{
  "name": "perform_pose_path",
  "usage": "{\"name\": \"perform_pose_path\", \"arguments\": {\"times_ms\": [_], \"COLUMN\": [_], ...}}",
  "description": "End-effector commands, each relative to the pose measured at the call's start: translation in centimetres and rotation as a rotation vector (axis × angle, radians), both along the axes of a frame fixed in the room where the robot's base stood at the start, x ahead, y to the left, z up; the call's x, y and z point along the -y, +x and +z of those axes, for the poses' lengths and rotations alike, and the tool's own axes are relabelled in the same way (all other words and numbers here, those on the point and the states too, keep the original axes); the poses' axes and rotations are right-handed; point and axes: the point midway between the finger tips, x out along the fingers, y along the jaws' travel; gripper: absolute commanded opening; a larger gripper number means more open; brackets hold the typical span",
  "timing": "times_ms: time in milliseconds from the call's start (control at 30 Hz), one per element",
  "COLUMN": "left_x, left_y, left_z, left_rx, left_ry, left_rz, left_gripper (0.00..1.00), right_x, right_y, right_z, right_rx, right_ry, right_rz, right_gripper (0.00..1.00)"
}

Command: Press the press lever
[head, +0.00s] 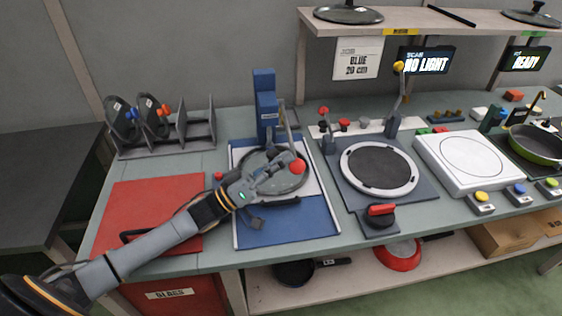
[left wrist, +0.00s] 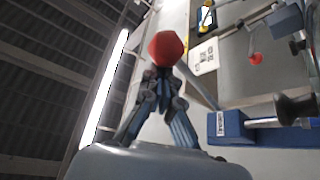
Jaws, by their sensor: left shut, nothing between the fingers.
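The press has a blue column (head: 265,105) at the back of a blue and white board (head: 285,222). Its grey lever ends in a red ball knob (head: 298,167) and tilts forward and down over the board. My left gripper (head: 286,164) is shut and empty, with its fingertips right beside the knob. In the left wrist view the red knob (left wrist: 166,48) sits just past the closed fingertips (left wrist: 165,75); I cannot tell whether they touch it. The blue press body (left wrist: 232,127) shows at the right there. A round grey glassy disc (head: 262,170) lies under the gripper, partly hidden. My right gripper is out of view.
A red mat (head: 130,205) and a rack of lids (head: 180,140) are at the left. A round burner plate (head: 378,168) with a yellow-knobbed lever (head: 399,67) behind it stands right of the press. A white scale-like plate (head: 468,160) is further right.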

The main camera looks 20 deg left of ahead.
Motion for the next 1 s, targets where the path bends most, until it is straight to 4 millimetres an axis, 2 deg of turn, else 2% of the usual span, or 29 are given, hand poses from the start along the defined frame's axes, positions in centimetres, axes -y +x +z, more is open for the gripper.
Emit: {"name": "perform_pose_path", "arguments": {"times_ms": [67, 300, 500, 700, 1000], "left_x": [0.2, 0.0, -0.1, -0.1, -0.2], "left_y": [-0.2, -0.2, -0.2, -0.2, -0.2], "left_z": [0.5, 5.8, 8.7, 9.6, 9.7], "left_rx": [-0.01, 0.002, 0.006, 0.007, 0.008], "left_ry": [0.009, 0.003, -0.002, -0.004, -0.004], "left_rz": [-0.003, -0.002, -0.001, -0.001, 0.0], "left_gripper": [0.0, 0.0, 0.0, 0.0, 0.0], "right_x": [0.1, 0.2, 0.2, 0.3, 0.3], "right_y": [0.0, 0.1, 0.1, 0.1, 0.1], "right_z": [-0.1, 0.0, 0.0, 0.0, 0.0], "right_rx": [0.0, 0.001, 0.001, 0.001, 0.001], "right_ry": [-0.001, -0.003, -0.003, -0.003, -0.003], "right_rz": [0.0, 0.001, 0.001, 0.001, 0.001], "right_gripper": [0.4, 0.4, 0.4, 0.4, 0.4]}}
